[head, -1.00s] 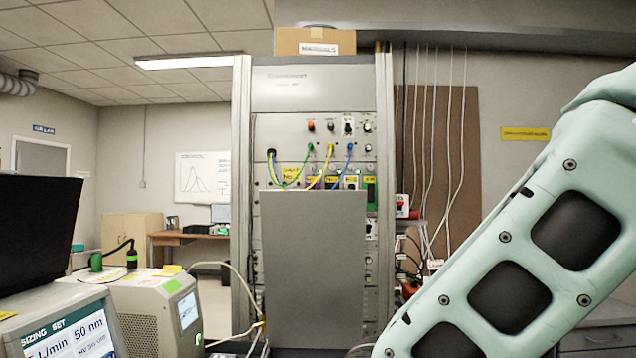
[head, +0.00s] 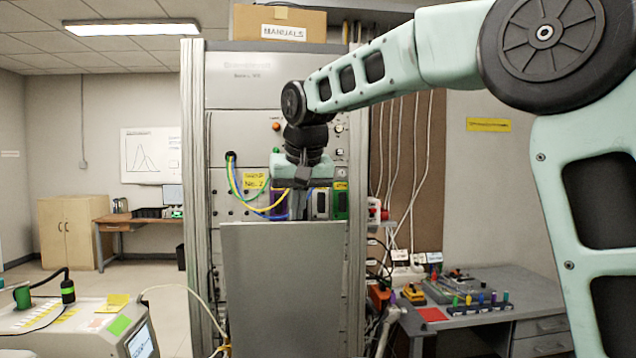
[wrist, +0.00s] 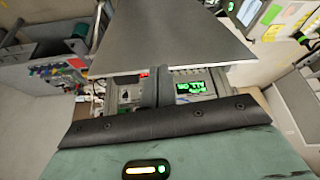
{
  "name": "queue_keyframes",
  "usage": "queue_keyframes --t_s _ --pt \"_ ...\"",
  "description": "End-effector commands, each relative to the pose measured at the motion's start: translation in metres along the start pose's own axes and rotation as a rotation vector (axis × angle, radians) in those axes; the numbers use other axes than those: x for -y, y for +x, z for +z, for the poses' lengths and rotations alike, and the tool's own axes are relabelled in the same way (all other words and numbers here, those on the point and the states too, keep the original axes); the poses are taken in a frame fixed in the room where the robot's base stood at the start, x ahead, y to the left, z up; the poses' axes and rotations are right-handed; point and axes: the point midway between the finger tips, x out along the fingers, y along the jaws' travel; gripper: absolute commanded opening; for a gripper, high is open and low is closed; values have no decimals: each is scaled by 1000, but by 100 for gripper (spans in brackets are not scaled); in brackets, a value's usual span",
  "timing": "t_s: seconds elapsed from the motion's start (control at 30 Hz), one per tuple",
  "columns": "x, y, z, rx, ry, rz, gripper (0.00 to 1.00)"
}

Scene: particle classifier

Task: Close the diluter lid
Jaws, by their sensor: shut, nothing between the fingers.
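The diluter lid looks to be the flat grey panel (head: 285,290) standing upright, open, in front of the rack. In the wrist view the grey panel (wrist: 165,38) fills the upper middle. My gripper (head: 298,207) points down at the panel's top edge, between it and the rack face as far as I can tell. Its fingers are shut and empty, and their tips are partly hidden by the panel. Contact with the panel is unclear. In the wrist view, lit modules (wrist: 190,88) show between the panel and my gripper's dark edge.
The rack (head: 265,130) carries yellow, green and blue cables (head: 238,185) close to my gripper. A box of manuals (head: 280,22) sits on top. A grey bench (head: 545,300) with small parts is at the right. A beige instrument (head: 75,325) stands at the lower left.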

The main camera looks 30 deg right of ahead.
Motion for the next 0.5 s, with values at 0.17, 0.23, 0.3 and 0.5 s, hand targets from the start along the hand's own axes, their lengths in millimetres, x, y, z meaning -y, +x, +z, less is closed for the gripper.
queue_keyframes --t_s 0.17,0.23,0.3,0.5 --pt "-44 -46 -58 -77 126 74 0" --pt "-51 -52 -66 -91 148 88 0" --pt "-56 -52 -70 -97 159 95 0" --pt "-59 -29 -72 -95 161 98 0"
